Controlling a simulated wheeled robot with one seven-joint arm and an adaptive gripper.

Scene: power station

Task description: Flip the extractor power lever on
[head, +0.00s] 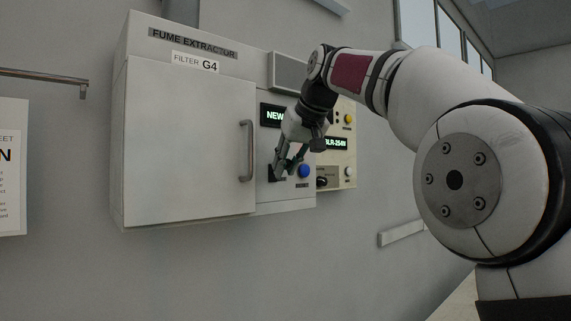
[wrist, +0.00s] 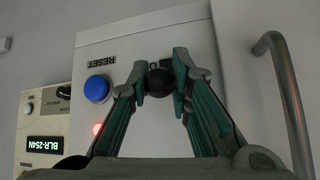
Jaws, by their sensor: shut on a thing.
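The fume extractor (head: 185,140) is a grey wall cabinet with a control panel at its right side. The power lever's dark round knob (wrist: 159,82) is between my fingertips in the wrist view, on the panel beside the blue reset button (wrist: 97,89). My gripper (wrist: 160,80) is shut on the knob, one finger on each side. In the head view my gripper (head: 284,172) is at the lower left of the panel, left of the blue button (head: 304,171), and hides most of the lever. The lever's on or off marking cannot be read.
The cabinet door handle (head: 247,150) sticks out just left of the panel, and it shows at the right in the wrist view (wrist: 285,95). A beige box (head: 343,165) with a yellow button and a "BLR-254N" display adjoins the panel's right side. A red light (wrist: 98,129) glows near the blue button.

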